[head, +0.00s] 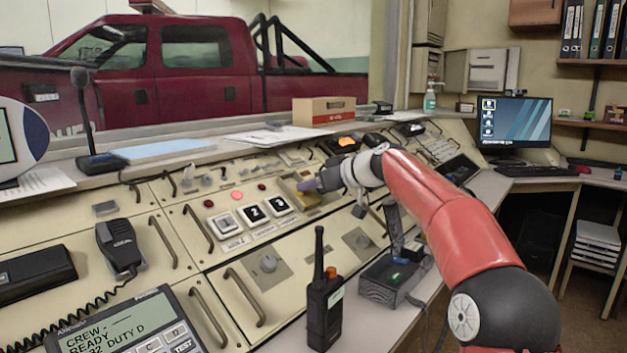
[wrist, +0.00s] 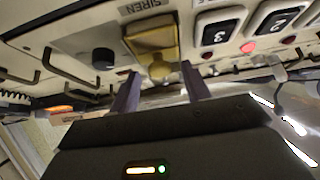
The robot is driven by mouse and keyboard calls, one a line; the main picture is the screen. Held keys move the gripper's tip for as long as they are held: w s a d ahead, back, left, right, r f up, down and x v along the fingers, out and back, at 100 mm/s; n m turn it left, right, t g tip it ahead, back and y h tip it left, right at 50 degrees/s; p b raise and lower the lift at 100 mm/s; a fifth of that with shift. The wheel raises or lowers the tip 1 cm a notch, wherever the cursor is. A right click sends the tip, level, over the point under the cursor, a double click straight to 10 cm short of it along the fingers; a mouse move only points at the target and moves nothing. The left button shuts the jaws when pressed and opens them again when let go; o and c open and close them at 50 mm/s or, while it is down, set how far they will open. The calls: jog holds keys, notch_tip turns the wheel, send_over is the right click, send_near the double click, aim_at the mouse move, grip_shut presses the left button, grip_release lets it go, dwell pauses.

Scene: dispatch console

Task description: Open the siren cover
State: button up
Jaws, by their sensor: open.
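The siren cover (wrist: 152,40) is a yellow box-like piece beside the SIREN label (wrist: 140,7) on the cream console panel, seen in the wrist view. A rounded yellow part juts from its near edge. It looks shut. My gripper (wrist: 160,70) is open, its two purple-grey fingers on either side of that rounded part, with nothing clearly gripped. Whether the fingers touch it I cannot tell. In the head view my gripper (head: 308,186) is low over the console at the cover (head: 312,200), mostly hiding it.
Numbered buttons (head: 254,212) sit left of my gripper in the head view. A black knob (wrist: 103,58) and metal handles (wrist: 70,66) are near the cover. A walkie-talkie (head: 322,300) and a black box (head: 388,278) stand on the front ledge.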

jog(key=shift+w+a+f, duration=0.1)
jog(key=shift+w+a, duration=0.05)
jog(key=shift+a, duration=0.05)
grip_shut()
dwell(0.3)
